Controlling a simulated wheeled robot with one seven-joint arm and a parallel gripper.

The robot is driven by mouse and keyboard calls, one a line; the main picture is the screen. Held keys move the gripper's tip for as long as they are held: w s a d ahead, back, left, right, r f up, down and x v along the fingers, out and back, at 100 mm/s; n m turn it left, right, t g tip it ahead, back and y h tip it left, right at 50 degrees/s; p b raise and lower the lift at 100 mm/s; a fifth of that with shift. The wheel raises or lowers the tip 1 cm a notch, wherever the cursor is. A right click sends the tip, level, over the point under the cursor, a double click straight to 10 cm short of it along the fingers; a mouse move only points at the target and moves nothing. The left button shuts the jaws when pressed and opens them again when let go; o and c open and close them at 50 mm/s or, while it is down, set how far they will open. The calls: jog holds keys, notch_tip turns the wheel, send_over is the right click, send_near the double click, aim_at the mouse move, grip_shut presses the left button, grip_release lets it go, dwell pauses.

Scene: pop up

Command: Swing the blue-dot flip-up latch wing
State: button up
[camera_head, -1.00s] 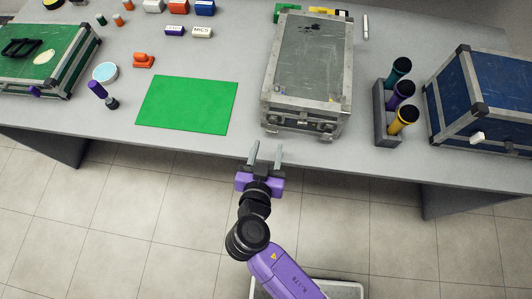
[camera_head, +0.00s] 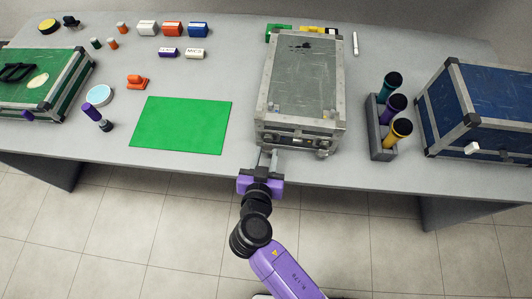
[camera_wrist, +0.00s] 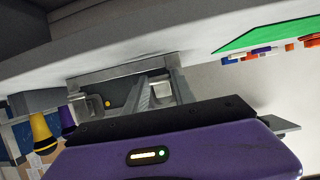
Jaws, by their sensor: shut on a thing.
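The grey metal case (camera_head: 302,85) stands on the table with its lid down and its latched front toward me. My gripper (camera_head: 267,157) reaches its front face at the left latch. In the wrist view my gripper's fingers (camera_wrist: 162,85) are closed on a small metal part there, the latch wing (camera_wrist: 160,91), mostly hidden between them. No blue dot shows. The other latch (camera_head: 323,152) is at the right of the front. In the wrist view a yellow dot (camera_wrist: 107,103) shows on a bracket beside the fingers.
A green mat (camera_head: 181,125) lies left of the case. A rack (camera_head: 376,140) with several coloured tubes and a blue case (camera_head: 480,105) stand to the right. A green case (camera_head: 45,85) is at far left. The table's front edge is just under my gripper.

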aim_at(267, 150)
jog(key=shift+s+a+r, duration=0.1)
jog(key=shift+s+r, duration=0.05)
jog(key=shift+s, duration=0.05)
jog(key=shift+s+r, duration=0.25)
jog(key=shift+s, duration=0.15)
jog(key=shift+s+a+r, duration=0.1)
jog(key=shift+s+r, duration=0.15)
jog(key=shift+r, duration=0.05)
jog(key=shift+c, duration=0.2)
grip_shut()
jog(key=shift+s, duration=0.1)
jog(key=shift+s+r, duration=0.25)
jog(key=shift+s, duration=0.05)
jog(key=shift+o, duration=2.2)
grip_release()
